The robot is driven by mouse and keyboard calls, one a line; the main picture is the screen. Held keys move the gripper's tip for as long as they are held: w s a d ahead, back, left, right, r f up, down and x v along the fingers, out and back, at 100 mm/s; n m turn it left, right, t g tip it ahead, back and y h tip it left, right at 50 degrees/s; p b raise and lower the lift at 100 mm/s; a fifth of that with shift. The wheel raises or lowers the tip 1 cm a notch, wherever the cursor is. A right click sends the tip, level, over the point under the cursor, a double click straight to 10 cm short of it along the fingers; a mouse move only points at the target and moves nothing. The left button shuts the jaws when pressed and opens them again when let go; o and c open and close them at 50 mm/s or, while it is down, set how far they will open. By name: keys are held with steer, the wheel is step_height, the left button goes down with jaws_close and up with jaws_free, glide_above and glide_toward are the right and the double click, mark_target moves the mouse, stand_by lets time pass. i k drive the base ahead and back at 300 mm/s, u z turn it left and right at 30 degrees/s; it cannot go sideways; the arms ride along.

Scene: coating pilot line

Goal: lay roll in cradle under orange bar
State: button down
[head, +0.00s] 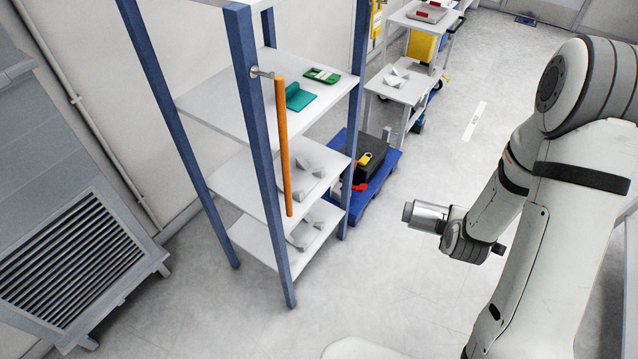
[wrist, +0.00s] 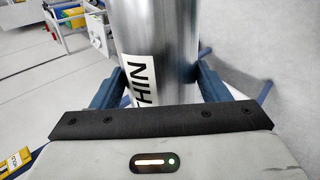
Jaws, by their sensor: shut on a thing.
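My gripper (wrist: 160,88) is shut on a silver metal roll (wrist: 160,35), with a blue finger on each side. A white label on the roll shows letters like "HIN", partly hidden. In the head view the roll (head: 426,215) is held in the air, right of the shelf rack and apart from it. An orange bar (head: 284,150) hangs from a bracket at the rack's front post, crossing in front of the shelves. White cradle blocks stand on the middle shelf (head: 312,168) and the bottom shelf (head: 305,238). Both cradles look empty; the bar partly covers the view there.
The rack's top shelf (head: 240,105) holds a teal item (head: 298,97) and a green item (head: 322,75). Another white cradle (head: 396,78) stands on a side table. A blue pallet (head: 375,185) carries a dark case. A grey vented cabinet (head: 65,250) stands left. Floor before the rack is clear.

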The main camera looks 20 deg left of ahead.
mark_target(300, 181)
steer(key=u, duration=0.8)
steer(key=i, duration=1)
steer(key=u, duration=0.05)
